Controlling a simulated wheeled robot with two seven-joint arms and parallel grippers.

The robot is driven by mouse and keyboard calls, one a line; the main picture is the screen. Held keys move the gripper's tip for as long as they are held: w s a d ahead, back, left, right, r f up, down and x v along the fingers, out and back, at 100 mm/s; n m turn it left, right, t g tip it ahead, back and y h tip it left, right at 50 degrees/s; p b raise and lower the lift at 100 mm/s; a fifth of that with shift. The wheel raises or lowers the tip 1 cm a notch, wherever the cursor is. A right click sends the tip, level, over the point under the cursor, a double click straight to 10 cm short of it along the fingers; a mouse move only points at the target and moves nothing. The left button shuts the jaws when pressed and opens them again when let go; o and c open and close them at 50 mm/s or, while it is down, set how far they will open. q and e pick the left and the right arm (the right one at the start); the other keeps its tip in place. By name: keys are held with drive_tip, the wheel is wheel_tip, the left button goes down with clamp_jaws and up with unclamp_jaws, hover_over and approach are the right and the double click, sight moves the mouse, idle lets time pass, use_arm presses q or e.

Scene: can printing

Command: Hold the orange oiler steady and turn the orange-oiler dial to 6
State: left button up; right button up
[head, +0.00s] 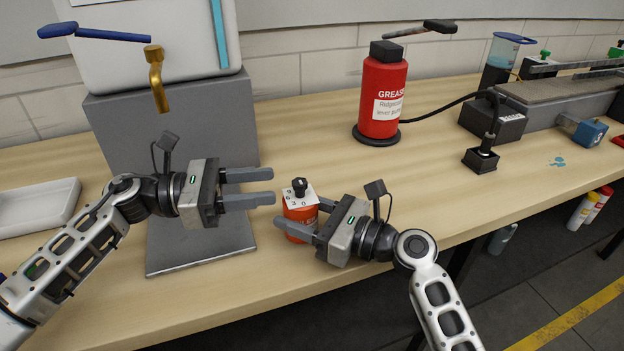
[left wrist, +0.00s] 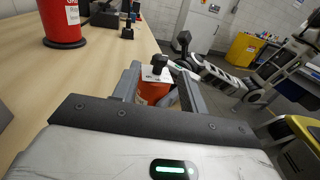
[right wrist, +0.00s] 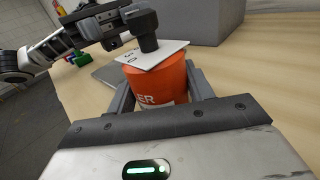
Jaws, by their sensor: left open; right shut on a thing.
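The orange oiler (head: 296,219) stands upright near the front edge of the table. A white dial plate (head: 301,197) with printed numbers and a black knob (head: 299,185) sit on its top. My right gripper (head: 310,228) is shut around the orange body, which also shows between its fingers in the right wrist view (right wrist: 157,87). My left gripper (head: 272,186) is open and empty, just left of the knob and about level with it. In the left wrist view the knob (left wrist: 158,62) shows between the left fingertips. I cannot tell which number the dial points to.
A grey stand (head: 185,262) with a white tank and brass tap (head: 156,75) is behind my left gripper. A red grease pump (head: 383,95) stands further back. A white tray (head: 40,208) lies at the left. The table between the oiler and pump is clear.

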sight(312, 194)
use_arm(q)
drive_tip(key=d, duration=0.5)
drive_tip(key=w+d, duration=0.1)
drive_tip(key=d, duration=0.2)
drive_tip(key=shift+d, duration=0.35)
clamp_jaws()
